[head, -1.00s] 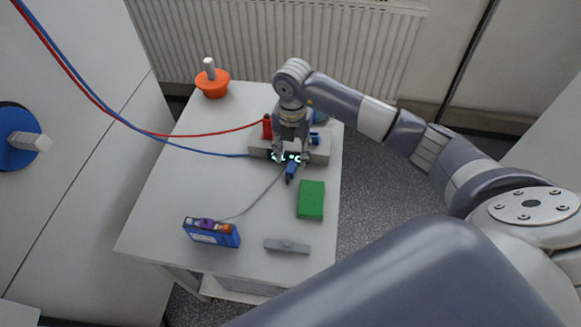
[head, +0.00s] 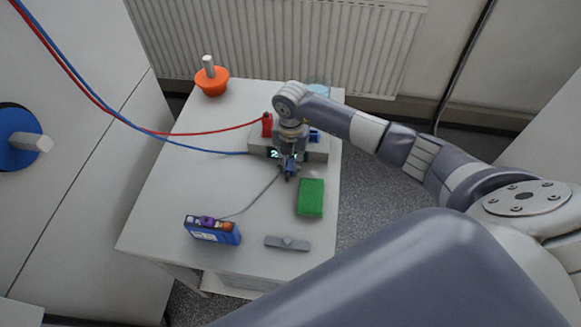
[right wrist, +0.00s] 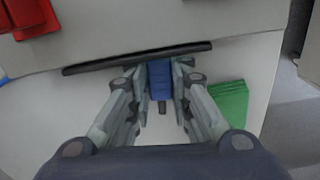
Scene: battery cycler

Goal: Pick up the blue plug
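The blue plug (head: 290,171) is on the white table, in front of the grey block. My right gripper (head: 289,165) reaches down over it from above. In the right wrist view the blue plug (right wrist: 160,80) sits between the two fingertips (right wrist: 161,78), which are drawn in against its sides. The gripper hides part of the plug in the head view. My left gripper is not in view.
The grey block (head: 318,152) carries a red connector (head: 267,125) and a blue one (head: 314,136). A green block (head: 311,197) lies close to the gripper on the right. A grey bar (head: 287,243) lies at the front. An orange-based object (head: 212,82) stands at the back left.

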